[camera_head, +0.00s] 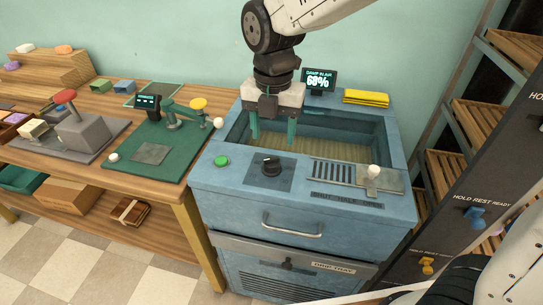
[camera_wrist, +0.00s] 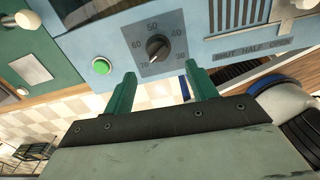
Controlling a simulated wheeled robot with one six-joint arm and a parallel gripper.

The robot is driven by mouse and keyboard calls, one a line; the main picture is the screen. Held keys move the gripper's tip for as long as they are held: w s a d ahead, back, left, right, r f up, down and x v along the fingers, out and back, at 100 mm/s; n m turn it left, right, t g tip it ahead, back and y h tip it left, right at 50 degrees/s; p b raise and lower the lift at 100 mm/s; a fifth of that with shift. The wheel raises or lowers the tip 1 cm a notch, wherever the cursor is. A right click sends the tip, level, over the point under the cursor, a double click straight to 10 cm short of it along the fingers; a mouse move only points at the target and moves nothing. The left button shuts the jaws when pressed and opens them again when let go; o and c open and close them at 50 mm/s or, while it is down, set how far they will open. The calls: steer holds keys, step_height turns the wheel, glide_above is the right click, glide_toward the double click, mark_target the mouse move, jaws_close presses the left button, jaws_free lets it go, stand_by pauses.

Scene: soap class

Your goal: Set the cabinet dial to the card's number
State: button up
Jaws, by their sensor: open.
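The cabinet dial (camera_head: 271,166) is a black knob on a dark square plate on the blue cabinet's (camera_head: 235,185) front. In the wrist view the dial (camera_wrist: 157,47) has numbers around it, with 30, 40, 50, 60 and 70 legible. A small screen (camera_head: 319,80) behind the basin reads 68%. I cannot make out a number card.
A green button (camera_head: 221,161) is left of the dial. A vent grille (camera_head: 333,174) with a white-knobbed slider (camera_head: 374,174) is on the right. A yellow cloth (camera_head: 366,98) lies at the back. A wooden table (camera_head: 165,192) stands left, a shelf rack (camera_head: 480,125) right.

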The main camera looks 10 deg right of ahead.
mark_target(272, 159)
steer(key=shift+w+a+f, duration=0.1)
steer(key=shift+a+f, duration=0.1)
steer(key=shift+f, duration=0.2)
step_height(272, 159, down, 7)
steer(key=shift+f, duration=0.1)
steer(key=c, duration=1)
